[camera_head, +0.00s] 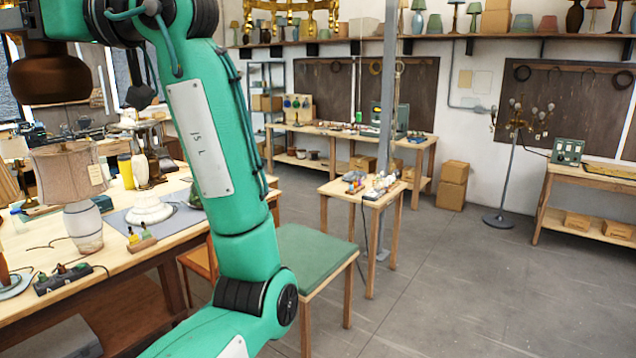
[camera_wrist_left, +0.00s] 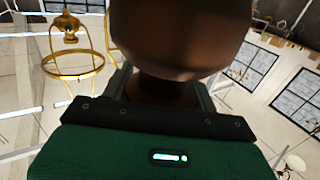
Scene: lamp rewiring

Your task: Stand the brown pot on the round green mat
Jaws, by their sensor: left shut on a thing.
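The brown pot (camera_head: 50,80) is held high at the upper left of the head view, above the left workbench. In the left wrist view the same dark brown, glossy pot (camera_wrist_left: 180,35) fills the top centre. My left gripper (camera_wrist_left: 163,92) is shut on the pot's narrower part, and its fingers are partly hidden by the pot. My right gripper is not in view.
A brass chandelier (camera_head: 290,6) hangs at the top.

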